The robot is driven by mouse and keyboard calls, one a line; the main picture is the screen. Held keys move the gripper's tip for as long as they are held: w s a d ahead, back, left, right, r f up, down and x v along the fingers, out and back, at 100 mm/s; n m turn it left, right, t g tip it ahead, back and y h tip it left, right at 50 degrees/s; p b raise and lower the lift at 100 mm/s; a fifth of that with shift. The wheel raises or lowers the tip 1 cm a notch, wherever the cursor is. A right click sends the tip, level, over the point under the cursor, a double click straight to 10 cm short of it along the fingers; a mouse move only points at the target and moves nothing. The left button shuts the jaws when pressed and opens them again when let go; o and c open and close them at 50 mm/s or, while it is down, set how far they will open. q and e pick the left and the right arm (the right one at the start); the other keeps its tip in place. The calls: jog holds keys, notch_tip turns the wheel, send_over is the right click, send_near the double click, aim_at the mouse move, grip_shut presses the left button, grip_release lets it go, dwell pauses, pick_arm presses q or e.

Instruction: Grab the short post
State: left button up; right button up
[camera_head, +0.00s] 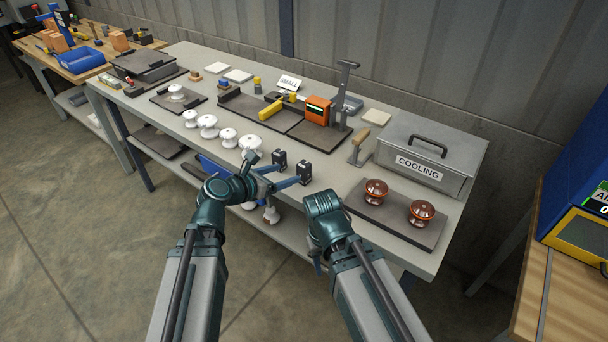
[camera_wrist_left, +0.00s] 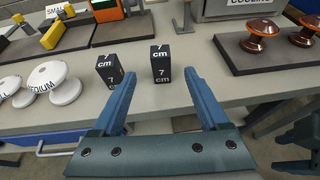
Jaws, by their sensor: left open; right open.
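Two small black posts, both marked "7 cm", stand upright near the table's front edge: a left post (camera_head: 279,159) and a right post (camera_head: 304,172). The left wrist view shows the left post (camera_wrist_left: 109,70) and the right post (camera_wrist_left: 160,64) side by side; I cannot tell which is shorter. My left gripper (camera_head: 287,177) is open and empty in front of them. In its wrist view, its blue fingers (camera_wrist_left: 158,78) point at the posts, with the right post between the fingertip lines. My right gripper, partly seen at the right edge (camera_wrist_left: 298,150), is open, away from the posts.
White insulators (camera_head: 208,124) stand left of the posts. A dark mat (camera_head: 395,218) with two brown insulators lies to the right. Behind it is the grey COOLING box (camera_head: 430,152). An orange device (camera_head: 317,108) stands at the back. Bare table surrounds the posts.

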aim_at(300, 170)
pick_arm(q)
jog(key=b+x, duration=0.2)
jog(key=x, duration=0.5)
jog(key=shift+w+d+f+b, duration=0.1)
jog(key=shift+f+b, duration=0.2)
jog(key=shift+b, duration=0.05)
jog(key=shift+w+d, duration=0.2)
jog(key=shift+d, duration=0.05)
jog(key=shift+f, duration=0.15)
jog(key=shift+w+d+f+b, duration=0.15)
jog(key=shift+w+f+b, duration=0.05)
jog(key=shift+b, duration=0.15)
jog(key=b+x, duration=0.1)
jog(key=x, duration=0.1)
jog(key=b+x, duration=0.1)
jog(key=x, duration=0.1)
jog(key=shift+w+d+f, duration=0.1)
jog(key=shift+w+f, duration=0.05)
jog(key=shift+f, duration=0.35)
grip_shut()
